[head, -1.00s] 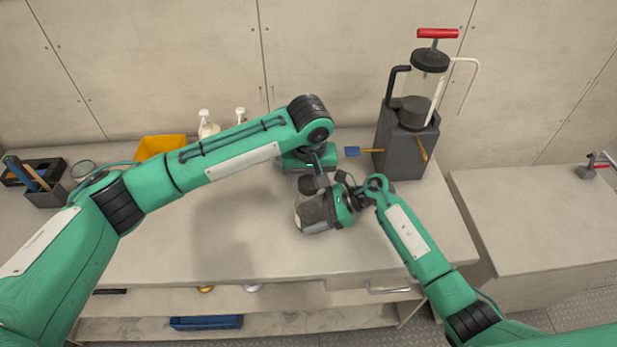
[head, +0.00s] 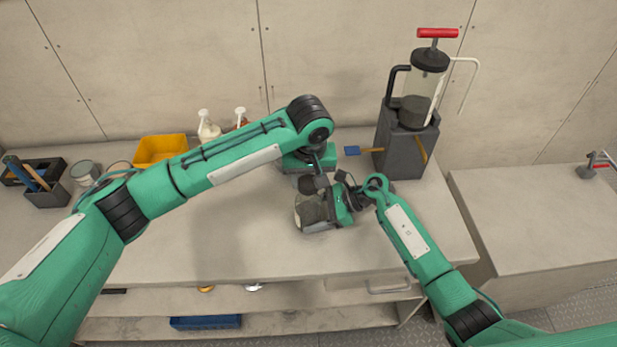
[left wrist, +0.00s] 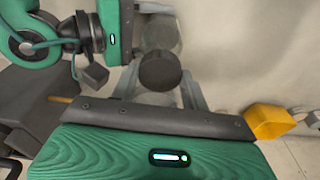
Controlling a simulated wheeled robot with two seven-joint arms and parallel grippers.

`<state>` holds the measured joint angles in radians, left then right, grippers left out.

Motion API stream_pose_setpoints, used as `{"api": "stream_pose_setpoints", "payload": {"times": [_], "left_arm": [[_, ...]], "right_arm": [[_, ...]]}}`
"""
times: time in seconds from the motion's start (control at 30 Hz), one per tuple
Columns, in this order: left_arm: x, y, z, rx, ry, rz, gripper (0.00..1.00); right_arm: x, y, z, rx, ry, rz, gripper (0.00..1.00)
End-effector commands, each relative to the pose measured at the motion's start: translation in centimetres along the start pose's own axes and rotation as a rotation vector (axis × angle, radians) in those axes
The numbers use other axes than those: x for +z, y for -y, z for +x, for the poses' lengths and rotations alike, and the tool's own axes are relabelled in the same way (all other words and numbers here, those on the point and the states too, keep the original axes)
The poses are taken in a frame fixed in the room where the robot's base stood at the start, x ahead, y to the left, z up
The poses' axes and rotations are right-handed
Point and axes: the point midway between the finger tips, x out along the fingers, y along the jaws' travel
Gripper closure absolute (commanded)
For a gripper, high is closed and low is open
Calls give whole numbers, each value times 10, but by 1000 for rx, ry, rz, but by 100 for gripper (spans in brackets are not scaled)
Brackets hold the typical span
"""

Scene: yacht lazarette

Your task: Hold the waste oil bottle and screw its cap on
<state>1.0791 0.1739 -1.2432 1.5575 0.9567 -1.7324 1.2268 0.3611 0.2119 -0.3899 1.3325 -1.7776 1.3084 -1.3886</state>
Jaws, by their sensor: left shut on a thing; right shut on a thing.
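The waste oil bottle (head: 311,210), clear with dark contents, is held above the bench in the head view. My right gripper (head: 328,206) is shut on its body from the right. The dark round cap (head: 309,184) is at the bottle's upper end, with my left gripper (head: 314,178) shut on it from above. In the left wrist view the dark cap (left wrist: 160,70) shows between my left fingers (left wrist: 160,90), with the pale, clear bottle (left wrist: 160,32) beyond it. Whether the cap is seated on the thread cannot be told.
An oil extractor with a red handle (head: 437,33) stands on a grey block (head: 405,150) at the back right. A yellow bin (head: 160,149), white pump bottles (head: 208,128), a tin (head: 86,172) and a tool caddy (head: 48,190) line the back left. The front bench top is clear.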

Motion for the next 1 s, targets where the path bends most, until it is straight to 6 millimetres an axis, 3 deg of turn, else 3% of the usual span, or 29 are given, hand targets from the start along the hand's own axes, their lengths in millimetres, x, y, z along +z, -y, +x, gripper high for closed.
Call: {"api": "stream_pose_setpoints", "payload": {"times": [1.0], "left_arm": [[2, 0, 15, 1, 0, -1, 75]], "right_arm": [[0, 0, 0, 0, 0, 0, 54]]}}
